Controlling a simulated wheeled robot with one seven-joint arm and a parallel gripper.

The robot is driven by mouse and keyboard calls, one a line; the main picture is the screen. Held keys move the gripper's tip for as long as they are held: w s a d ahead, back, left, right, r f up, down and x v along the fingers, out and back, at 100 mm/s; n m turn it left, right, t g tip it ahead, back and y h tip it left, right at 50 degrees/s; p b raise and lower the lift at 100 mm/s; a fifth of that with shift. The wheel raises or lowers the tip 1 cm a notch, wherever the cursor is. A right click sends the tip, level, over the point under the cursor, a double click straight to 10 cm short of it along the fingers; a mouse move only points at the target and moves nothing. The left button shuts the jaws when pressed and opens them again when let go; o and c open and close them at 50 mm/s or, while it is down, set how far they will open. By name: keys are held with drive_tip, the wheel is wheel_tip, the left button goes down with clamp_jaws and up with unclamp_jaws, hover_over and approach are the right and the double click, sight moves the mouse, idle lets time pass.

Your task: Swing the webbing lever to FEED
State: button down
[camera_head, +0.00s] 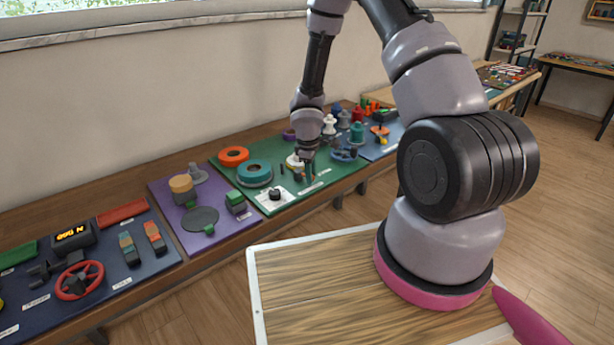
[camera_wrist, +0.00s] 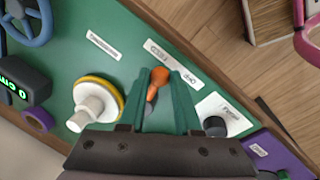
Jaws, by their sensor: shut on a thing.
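The webbing lever (camera_wrist: 158,80), with an orange handle, stands on the green panel (camera_wrist: 95,20) in the wrist view. My gripper (camera_wrist: 161,72) has its two green fingers on either side of the handle and is shut on it. A white label strip (camera_wrist: 187,74) lies just beyond the fingertips; a finger crosses it, and its words are too small to read surely. Which marked position the lever points to cannot be told. In the head view my gripper (camera_head: 307,181) is down at the green panel, and the lever is mostly hidden by it.
A white knob on a yellow-rimmed disc (camera_wrist: 97,101) stands left of my fingers. A black knob on a white plate (camera_wrist: 215,126) is close on the right. An orange ring (camera_head: 233,156) and a teal ring (camera_head: 254,173) sit left on the panel. Purple panel (camera_head: 160,197) adjoins.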

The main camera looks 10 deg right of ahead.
drive_tip(key=shift+w+d+n+y, duration=0.2)
drive_tip(key=shift+w+d+n, duration=0.2)
drive_tip(key=shift+n, duration=0.65)
drive_tip(key=shift+w+d+n+y, duration=0.2)
drive_tip(key=shift+w+d+n, duration=0.2)
drive_tip(key=shift+n, duration=0.65)
drive_tip(key=c, duration=0.6)
unclamp_jaws()
drive_tip(key=shift+c, duration=0.2)
wheel_tip(320, 180, up, 11)
drive_tip(key=s, duration=0.2)
drive_tip(key=shift+a+f, duration=0.15)
drive_tip(key=shift+f, duration=0.05)
